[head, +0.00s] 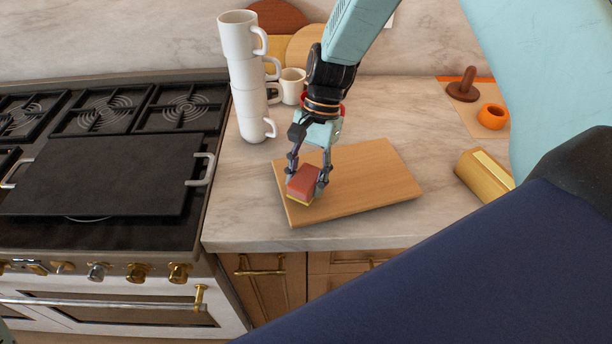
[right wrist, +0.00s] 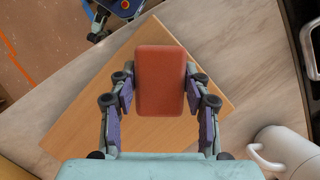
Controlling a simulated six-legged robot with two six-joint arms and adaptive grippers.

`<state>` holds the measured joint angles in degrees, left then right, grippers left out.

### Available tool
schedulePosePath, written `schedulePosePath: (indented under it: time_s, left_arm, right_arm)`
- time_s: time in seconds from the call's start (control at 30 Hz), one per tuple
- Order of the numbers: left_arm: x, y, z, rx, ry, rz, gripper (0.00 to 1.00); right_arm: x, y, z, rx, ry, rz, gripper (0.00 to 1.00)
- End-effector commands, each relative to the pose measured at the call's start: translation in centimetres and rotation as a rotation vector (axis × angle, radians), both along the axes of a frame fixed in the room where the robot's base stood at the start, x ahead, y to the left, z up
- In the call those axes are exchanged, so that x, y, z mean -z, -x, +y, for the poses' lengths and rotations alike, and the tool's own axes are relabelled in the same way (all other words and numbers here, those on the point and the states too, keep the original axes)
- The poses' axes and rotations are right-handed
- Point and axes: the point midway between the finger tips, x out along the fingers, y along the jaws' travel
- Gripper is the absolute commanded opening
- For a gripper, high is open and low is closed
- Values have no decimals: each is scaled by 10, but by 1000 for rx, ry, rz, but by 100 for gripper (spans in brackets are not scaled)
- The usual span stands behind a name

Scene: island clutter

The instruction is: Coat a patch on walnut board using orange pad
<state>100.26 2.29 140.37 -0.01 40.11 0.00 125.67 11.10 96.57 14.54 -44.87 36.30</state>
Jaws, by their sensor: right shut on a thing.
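The wooden board (head: 370,178) lies flat on the marble counter, light brown in colour; it also fills the middle of the right wrist view (right wrist: 85,125). My right gripper (head: 306,184) is over the board's left part and is shut on the orange pad (head: 304,181). The pad is a red-orange block with a yellow underside, low at the board's surface. I cannot tell whether it touches the wood. In the right wrist view the pad (right wrist: 160,80) sits between the two fingers. No coated patch shows on the visible wood. My left gripper is not in view.
A tall stack of white mugs (head: 247,80) stands behind and left of the board, beside a smaller mug (head: 292,86). A black griddle (head: 105,175) covers the stove at left. A gold-coloured block (head: 484,176), an orange cup (head: 492,116) and a brown knobbed tool (head: 464,86) are at right.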

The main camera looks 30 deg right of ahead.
Motion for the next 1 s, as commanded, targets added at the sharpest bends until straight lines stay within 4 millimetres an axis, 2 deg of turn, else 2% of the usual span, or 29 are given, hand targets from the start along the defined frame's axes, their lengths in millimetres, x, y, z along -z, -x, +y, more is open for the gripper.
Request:
schedulePosePath:
  time_s: [1.0]
  left_arm:
    - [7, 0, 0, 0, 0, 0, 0]
  right_arm:
    - [14, 0, 0, 0, -1, -1, 23]
